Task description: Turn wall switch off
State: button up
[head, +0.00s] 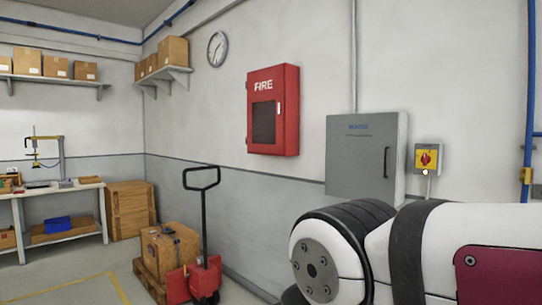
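A wall switch (427,159) is on the wall at the right in the head view. It is a small yellow and grey box with a red rotary knob, and a small bright light shows at its lower edge. A grey electrical cabinet (350,155) hangs just to its left. My white and black arm fills the lower right of the view, below the switch and apart from it in the picture. My gripper is not in view.
A red fire box (273,110) hangs left of the cabinet. A red pallet jack (196,275) with a wooden crate (169,250) stands by the wall. A workbench (50,190) is at the left. Blue pipe (529,90) runs down the right edge.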

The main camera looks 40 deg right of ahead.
aim_at(425, 158)
jog(key=z, duration=1.85)
jog(key=i+j, duration=0.05)
